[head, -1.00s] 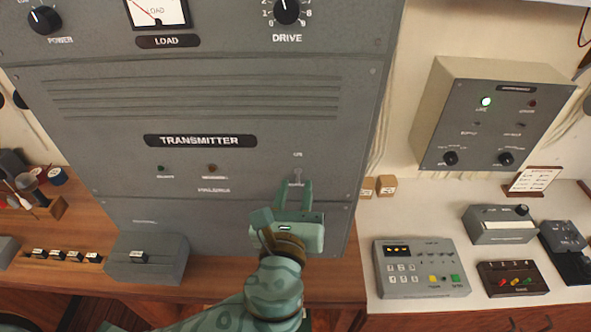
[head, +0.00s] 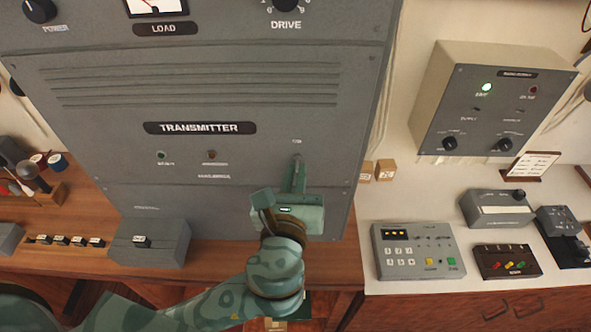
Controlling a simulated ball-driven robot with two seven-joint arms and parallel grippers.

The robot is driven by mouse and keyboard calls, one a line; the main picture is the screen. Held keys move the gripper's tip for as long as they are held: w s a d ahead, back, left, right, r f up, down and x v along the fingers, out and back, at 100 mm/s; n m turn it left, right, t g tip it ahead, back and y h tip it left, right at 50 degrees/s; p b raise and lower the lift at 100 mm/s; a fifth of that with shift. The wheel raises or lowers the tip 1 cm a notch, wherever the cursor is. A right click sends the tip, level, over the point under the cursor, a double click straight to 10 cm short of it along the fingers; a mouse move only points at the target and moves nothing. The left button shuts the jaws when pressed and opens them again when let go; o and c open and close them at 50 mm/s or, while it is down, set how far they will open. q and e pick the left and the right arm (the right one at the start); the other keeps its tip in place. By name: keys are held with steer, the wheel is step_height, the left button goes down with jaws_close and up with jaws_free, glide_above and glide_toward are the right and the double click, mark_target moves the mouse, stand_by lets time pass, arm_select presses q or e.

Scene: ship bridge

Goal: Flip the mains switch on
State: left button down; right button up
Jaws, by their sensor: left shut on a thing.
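The grey transmitter cabinet (head: 120,125) fills the middle of the head view. The mains switch (head: 297,158) is on its lower right panel, under a small light label. Only the top of its lever shows; my gripper covers the rest. My left gripper (head: 297,168), pale green, comes up from below and is shut on the switch lever, with its fingers against the panel. A dark green lamp (head: 160,154) and a dark amber lamp (head: 211,155) sit left of the switch; neither looks lit. My right gripper is not in view.
A grey box (head: 148,243) stands on the wooden desk below the cabinet. At right, a keypad unit (head: 417,251) and other devices stand on a white counter. A wall box (head: 490,110) above has a lit green lamp.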

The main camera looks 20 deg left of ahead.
mark_target(298, 162)
arm_select(q)
step_height(298, 162, up, 2)
steer(key=g+p, duration=0.2)
steer(key=p, duration=0.4)
steer(key=g+p, duration=0.1)
steer(key=p, duration=0.5)
steer(key=shift+r+g+h, duration=0.2)
steer(key=shift+g+h, duration=0.2)
steer(key=shift+n+g+p, duration=0.3)
steer(key=shift+g+p, duration=0.1)
steer(key=shift+p, duration=0.1)
steer(key=shift+w+g, duration=0.15)
steer(key=shift+g, duration=0.25)
steer(key=shift+w+a+r+g+h, duration=0.15)
steer(key=shift+r+g+h, duration=0.15)
steer(key=shift+g, duration=0.55)
steer(key=shift+w+d+r+g+h, duration=0.15)
steer(key=shift+g+h, duration=0.15)
steer(key=shift+g, duration=0.55)
steer(key=shift+a, duration=0.1)
steer(key=c, duration=1.6)
jaws_free()
steer(key=shift+o, duration=0.2)
